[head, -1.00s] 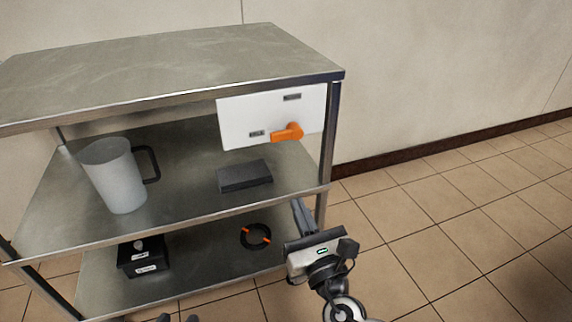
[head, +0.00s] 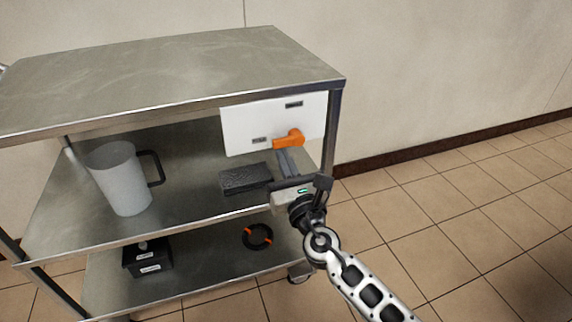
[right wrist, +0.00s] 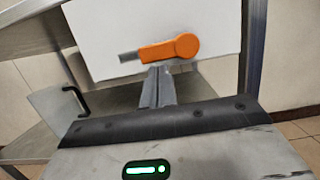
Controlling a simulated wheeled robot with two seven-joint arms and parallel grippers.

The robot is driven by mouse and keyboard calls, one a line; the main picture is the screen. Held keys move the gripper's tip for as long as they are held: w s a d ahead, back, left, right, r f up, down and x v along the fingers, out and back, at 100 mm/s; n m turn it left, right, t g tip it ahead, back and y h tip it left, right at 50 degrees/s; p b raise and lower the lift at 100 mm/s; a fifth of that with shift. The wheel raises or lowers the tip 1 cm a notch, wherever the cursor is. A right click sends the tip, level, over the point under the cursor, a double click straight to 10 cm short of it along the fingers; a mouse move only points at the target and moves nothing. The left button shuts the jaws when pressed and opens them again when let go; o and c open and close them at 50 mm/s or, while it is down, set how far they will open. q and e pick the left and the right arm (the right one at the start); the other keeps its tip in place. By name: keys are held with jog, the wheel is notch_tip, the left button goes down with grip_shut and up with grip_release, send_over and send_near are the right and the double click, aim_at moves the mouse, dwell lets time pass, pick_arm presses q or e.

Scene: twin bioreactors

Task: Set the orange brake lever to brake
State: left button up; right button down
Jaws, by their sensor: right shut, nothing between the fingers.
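The orange brake lever (head: 289,139) is on a white panel (head: 240,126) under the cart's top shelf. Its round hub is on the right and its arm points left and slightly down, toward the lower-left dark label (head: 259,140). Another dark label (head: 293,104) sits above the hub. The lever also shows in the right wrist view (right wrist: 168,49). My right gripper (head: 284,152) is shut and empty, its fingertips just below the lever arm; I cannot tell whether they touch it. It also shows in the right wrist view (right wrist: 158,72). My left gripper is not in view.
The metal cart (head: 180,65) has three shelves. A grey pitcher (head: 121,180) and a dark flat block (head: 246,179) stand on the middle shelf. A black box (head: 148,259) and a black ring with orange marks (head: 257,237) are on the bottom shelf. Open floor lies right.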

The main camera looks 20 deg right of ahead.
jog(key=shift+a+r+m+h, duration=0.2)
jog(key=shift+m+h, duration=0.2)
jog(key=shift+m, duration=0.5)
